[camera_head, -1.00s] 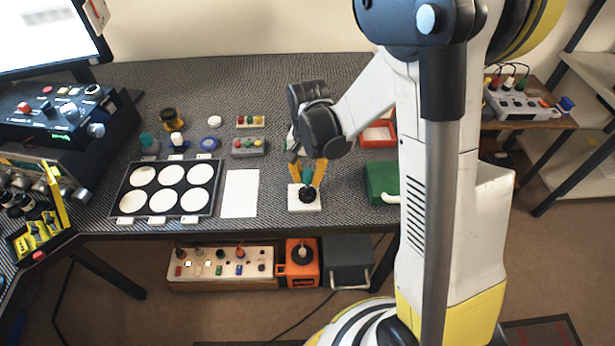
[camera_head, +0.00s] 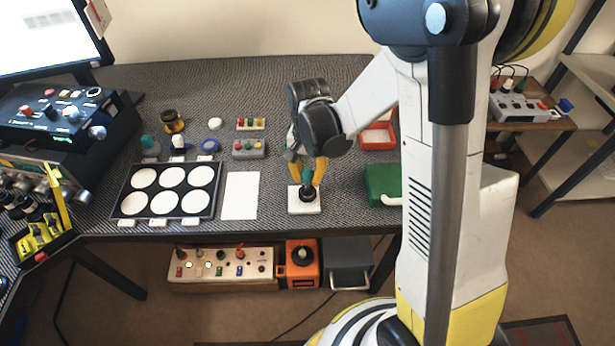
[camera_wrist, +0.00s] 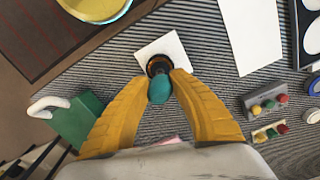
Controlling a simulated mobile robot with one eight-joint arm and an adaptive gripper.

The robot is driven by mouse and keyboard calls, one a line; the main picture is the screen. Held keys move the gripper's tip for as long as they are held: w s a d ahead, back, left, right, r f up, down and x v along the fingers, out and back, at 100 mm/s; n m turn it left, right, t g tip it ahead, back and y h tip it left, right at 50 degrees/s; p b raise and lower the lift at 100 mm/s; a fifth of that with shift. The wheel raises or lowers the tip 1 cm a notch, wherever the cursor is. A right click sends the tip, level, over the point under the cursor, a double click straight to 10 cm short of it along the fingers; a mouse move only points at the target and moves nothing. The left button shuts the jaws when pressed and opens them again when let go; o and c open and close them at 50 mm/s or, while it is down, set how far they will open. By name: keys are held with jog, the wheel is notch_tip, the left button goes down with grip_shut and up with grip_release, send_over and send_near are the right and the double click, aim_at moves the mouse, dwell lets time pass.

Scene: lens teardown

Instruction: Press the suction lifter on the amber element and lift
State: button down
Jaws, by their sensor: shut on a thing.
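My gripper (camera_head: 307,182) is shut on the teal handle of the suction lifter (camera_wrist: 159,88). The lifter stands roughly upright over the white pad (camera_head: 304,206) at the front edge of the bench. Its dark lower end is over the pad, which also shows in the wrist view (camera_wrist: 178,46). A dark round part with a brown-amber tint (camera_wrist: 158,65) shows under the handle. I cannot tell the amber element from the lifter's cup there, nor whether there is a gap above the pad.
A black tray with white discs (camera_head: 168,190) and a white sheet (camera_head: 239,195) lie to the left. A green box with a pale handle (camera_head: 382,184) is close on the right. A red bin (camera_head: 377,136) stands behind it. A grey block with coloured knobs (camera_head: 249,149) is behind the sheet.

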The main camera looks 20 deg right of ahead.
jog(key=shift+r+p, duration=3.3)
jog(key=shift+r, duration=1.5)
jog(key=shift+f, duration=0.1)
